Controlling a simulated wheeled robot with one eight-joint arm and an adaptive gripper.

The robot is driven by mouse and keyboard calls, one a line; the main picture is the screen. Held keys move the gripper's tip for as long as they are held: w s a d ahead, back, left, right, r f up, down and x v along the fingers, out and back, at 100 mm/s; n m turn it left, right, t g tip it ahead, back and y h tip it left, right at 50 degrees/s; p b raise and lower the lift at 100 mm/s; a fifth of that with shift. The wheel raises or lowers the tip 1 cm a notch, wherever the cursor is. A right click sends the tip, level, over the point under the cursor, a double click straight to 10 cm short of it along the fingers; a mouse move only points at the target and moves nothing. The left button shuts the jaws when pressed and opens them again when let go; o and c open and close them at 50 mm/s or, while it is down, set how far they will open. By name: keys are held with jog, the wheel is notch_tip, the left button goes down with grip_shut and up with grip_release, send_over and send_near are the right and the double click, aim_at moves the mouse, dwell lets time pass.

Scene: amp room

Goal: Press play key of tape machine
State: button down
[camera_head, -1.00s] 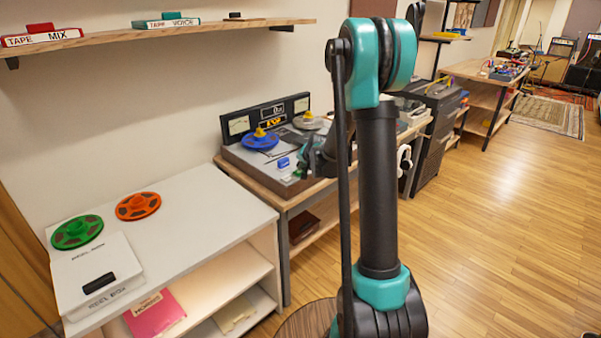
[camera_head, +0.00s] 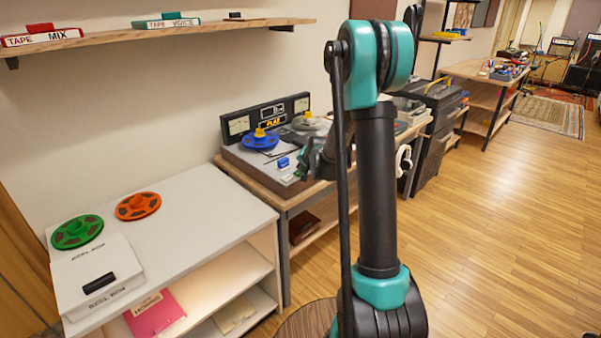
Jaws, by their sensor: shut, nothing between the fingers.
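The tape machine (camera_head: 238,158) stands on a wooden-topped bench behind my arm. It has a blue reel with a yellow hub (camera_head: 260,140) on its left and a grey reel (camera_head: 311,122) on its right, partly hidden. Its upright back panel has meters and a small display (camera_head: 270,123) with a yellow word that looks like PLAY. A blue key (camera_head: 283,162) shows on the front of the deck. My gripper (camera_head: 303,172) is shut and empty, low over the front right of the deck, right of the blue key. I cannot tell which key, if any, it touches.
A white shelf unit (camera_head: 190,200) at the left front holds a green reel (camera_head: 77,232), an orange reel (camera_head: 138,206) and a white box (camera_head: 95,270). A wall shelf (camera_head: 200,29) above carries tape boxes. The wooden floor (camera_head: 500,230) at right is clear.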

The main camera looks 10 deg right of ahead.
jog(key=shift+r, duration=0.9)
jog(key=shift+r, duration=0.1)
jog(key=shift+r, duration=2.45)
jog(key=s+d+f+n+g, duration=0.1)
jog(key=s+f+n, duration=0.1)
jog(key=s, duration=1.1)
jog(key=s+d+f+n+g+h, duration=0.1)
jog(key=s+f+n+g, duration=0.1)
jog(key=s, duration=1.1)
jog(key=s+d+f+n+g+h, duration=0.1)
jog(key=s+f, duration=0.3)
jog(key=s, duration=1)
jog(key=shift+d+n+g, duration=0.3)
jog(key=shift+d+n, duration=0.05)
jog(key=shift+n, duration=0.35)
